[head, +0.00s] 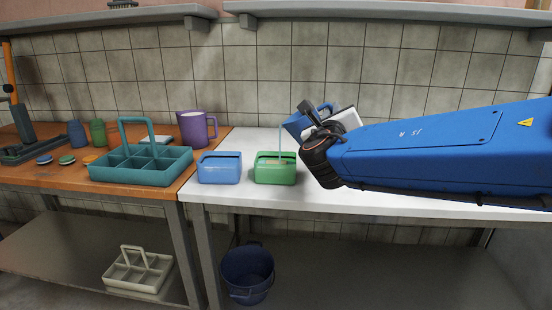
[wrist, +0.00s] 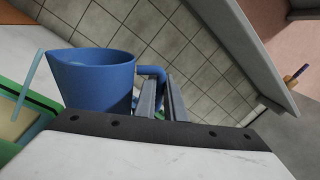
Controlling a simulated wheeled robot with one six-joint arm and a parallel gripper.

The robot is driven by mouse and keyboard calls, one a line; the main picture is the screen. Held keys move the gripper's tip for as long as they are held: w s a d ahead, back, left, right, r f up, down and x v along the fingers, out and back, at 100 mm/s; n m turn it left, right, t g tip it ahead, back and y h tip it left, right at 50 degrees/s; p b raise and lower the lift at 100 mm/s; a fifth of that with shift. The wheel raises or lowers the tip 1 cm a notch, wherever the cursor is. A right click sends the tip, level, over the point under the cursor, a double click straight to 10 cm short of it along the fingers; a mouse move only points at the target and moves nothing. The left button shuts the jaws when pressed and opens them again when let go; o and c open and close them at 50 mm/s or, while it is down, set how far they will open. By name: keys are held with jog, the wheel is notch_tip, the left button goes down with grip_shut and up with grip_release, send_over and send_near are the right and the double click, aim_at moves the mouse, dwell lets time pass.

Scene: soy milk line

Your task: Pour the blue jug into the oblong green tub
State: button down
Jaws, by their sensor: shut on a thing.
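The blue jug (head: 296,125) is held above the white table, tilted with its spout to the left; my arm hides much of it. In the wrist view the jug (wrist: 97,82) shows its rim and side handle. My gripper (wrist: 163,98) is shut on that handle. A thin pale blue stream (head: 281,137) runs from the spout down into the oblong green tub (head: 275,174); it also shows in the wrist view (wrist: 31,80). Pale tan contents show inside the tub. In the wrist view the tub (wrist: 42,101) is partly cut off at the left.
A blue tub (head: 219,170) stands just left of the green one. A dark blue bucket (head: 247,275) is below. A shelf (head: 390,14) runs overhead.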

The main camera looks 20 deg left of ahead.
jog(key=shift+s+a+r+n, duration=0.1)
jog(key=shift+a+r+n, duration=0.2)
jog(key=shift+n, duration=0.4)
jog(key=shift+s+a+r+n, duration=0.1)
jog(key=shift+a+r+n, duration=0.2)
jog(key=shift+n, duration=0.4)
jog(key=shift+a+n+y, duration=0.15)
jog(key=shift+n+y, duration=0.25)
dwell(0.7)
jog(key=f+m, duration=0.1)
jog(key=m, duration=0.1)
jog(key=d+f+m, duration=0.1)
jog(key=m, duration=0.1)
jog(key=d+f+m+h, duration=0.1)
jog(key=m, duration=0.1)
jog(key=shift+w, duration=0.25)
jog(key=shift+a+f+m+g+h, duration=0.15)
jog(key=shift+f+m+g, duration=0.1)
jog(key=shift+f+m, duration=0.75)
jog(key=shift+a+f+m+g+h, duration=0.15)
jog(key=shift+f+m+g, duration=0.1)
jog(key=shift+f+m, duration=0.75)
jog(key=shift+d+r, duration=0.1)
jog(key=shift+r, duration=0.15)
jog(key=shift+s, duration=0.1)
jog(key=s+d+r, duration=0.3)
jog(key=r, duration=0.1)
jog(key=shift+s+d, duration=0.2)
jog(key=shift+d, duration=0.1)
